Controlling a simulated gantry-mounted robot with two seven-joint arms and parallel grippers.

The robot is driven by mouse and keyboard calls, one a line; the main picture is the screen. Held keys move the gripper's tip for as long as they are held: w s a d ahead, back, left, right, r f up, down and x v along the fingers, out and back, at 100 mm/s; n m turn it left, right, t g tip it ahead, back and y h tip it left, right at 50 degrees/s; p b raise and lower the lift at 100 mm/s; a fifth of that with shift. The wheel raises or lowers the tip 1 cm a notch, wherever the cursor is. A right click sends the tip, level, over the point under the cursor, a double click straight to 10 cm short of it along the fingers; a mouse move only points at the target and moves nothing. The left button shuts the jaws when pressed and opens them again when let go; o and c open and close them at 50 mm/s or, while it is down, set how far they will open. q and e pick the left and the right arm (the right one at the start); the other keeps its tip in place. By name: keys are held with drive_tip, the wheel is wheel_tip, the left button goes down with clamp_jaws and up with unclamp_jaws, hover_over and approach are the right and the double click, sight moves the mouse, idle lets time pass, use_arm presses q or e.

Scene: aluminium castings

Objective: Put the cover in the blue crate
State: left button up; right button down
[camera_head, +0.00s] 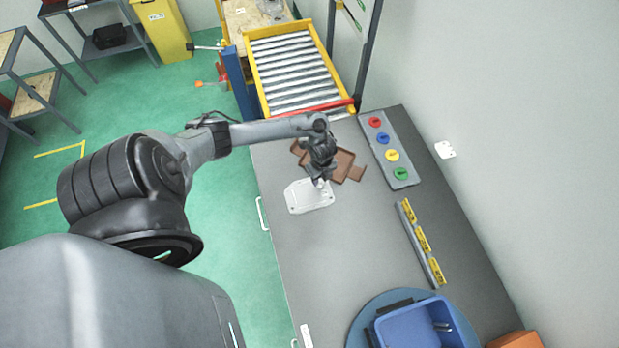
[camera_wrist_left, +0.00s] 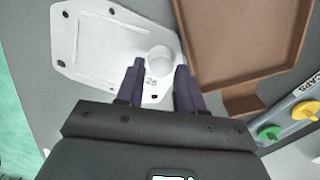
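The cover is a pale silver-white plate with a round knob; it lies flat on the grey bench in the head view (camera_head: 308,197) and in the left wrist view (camera_wrist_left: 100,48). My left gripper (camera_head: 321,181) is over the cover's edge near the brown tray. In the left wrist view its two dark fingers (camera_wrist_left: 158,72) are apart, with the knob (camera_wrist_left: 160,58) in line with the gap between them. I cannot tell whether they touch it. The blue crate (camera_head: 387,334) is at the bottom of the head view, partly cut off. My right gripper is not in view.
A brown tray (camera_head: 357,174) lies beside the cover, partly behind my left gripper. A grey panel with coloured knobs (camera_head: 379,151) and a yellow-labelled rail (camera_head: 417,243) lie along the right. The crate stands on a round blue base (camera_head: 361,325). The bench between cover and crate is clear.

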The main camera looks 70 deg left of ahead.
use_arm(q)
drive_tip(key=shift+f, duration=0.85)
clamp_jaws()
drive_tip(key=shift+r, duration=0.1)
